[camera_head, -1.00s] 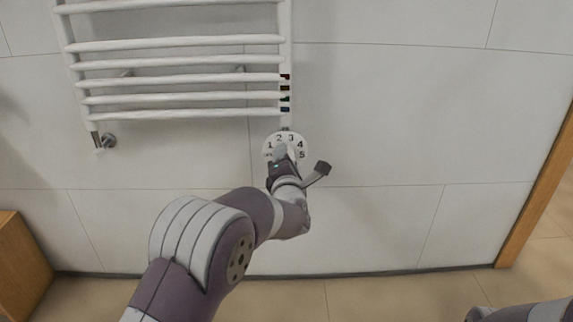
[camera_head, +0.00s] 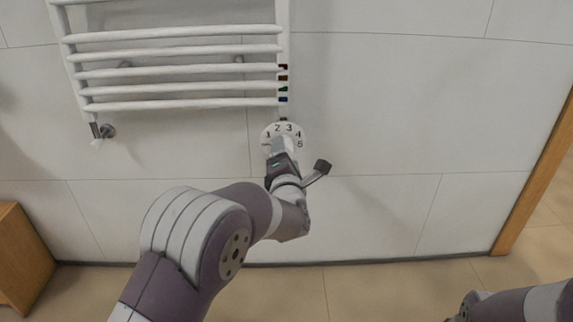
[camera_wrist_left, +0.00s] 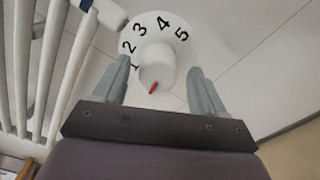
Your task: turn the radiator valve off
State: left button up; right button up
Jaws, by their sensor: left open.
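The radiator valve is a round white dial (camera_head: 296,130) with black numbers, on the wall below the towel radiator's right end. In the left wrist view its numbers 1 to 5 (camera_wrist_left: 163,24) show, with a white central knob (camera_wrist_left: 157,63) carrying a red mark (camera_wrist_left: 154,87) that points toward the gripper's base. My left gripper (camera_head: 281,148) is at the dial and covers its lower part in the head view. In the left wrist view the left gripper (camera_wrist_left: 158,72) is open, one finger on each side of the knob, with visible gaps. My right gripper is not in view.
The white towel radiator (camera_head: 180,71) is above the dial, with small coloured tags (camera_head: 283,84) on its right post. A wooden cabinet (camera_head: 22,258) stands at the lower left. A wooden door frame (camera_head: 532,190) is at the right. The wall right of the dial is clear.

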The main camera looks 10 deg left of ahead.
pick_arm(q)
jog(key=p+v, duration=0.3)
jog(key=v, duration=0.7)
